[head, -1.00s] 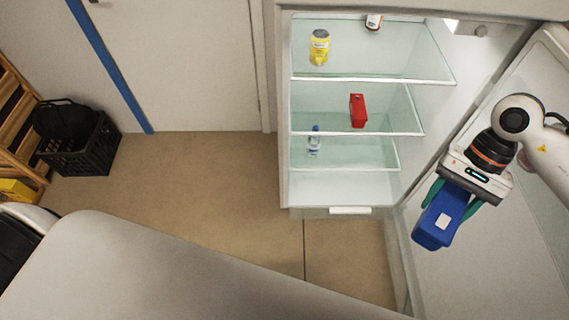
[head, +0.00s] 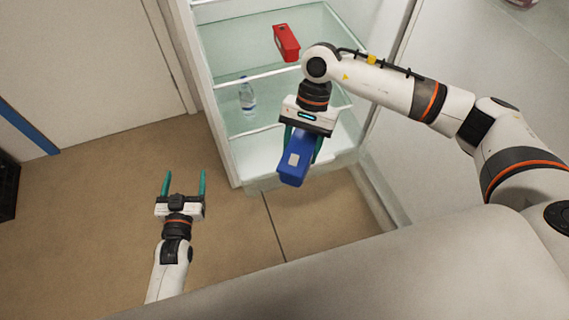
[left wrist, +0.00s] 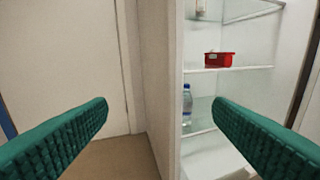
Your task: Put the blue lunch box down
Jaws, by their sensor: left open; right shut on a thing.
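The blue lunch box (head: 295,159) is held in the right gripper (head: 302,143) in the head view, tilted, in front of the open fridge's lower part. The right gripper's teal fingers are shut on its sides. My left gripper (head: 185,184) is open and empty, left of the fridge and above the floor. Its two fingers (left wrist: 158,120) frame the left wrist view, with nothing between them. The lunch box is not in the left wrist view.
The open fridge has glass shelves (head: 250,131). A red box (head: 286,43) stands on one shelf and a clear bottle (head: 247,96) on a lower one. Both also show in the left wrist view, the red box (left wrist: 219,60) above the bottle (left wrist: 187,104). The fridge door (head: 480,60) is at right.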

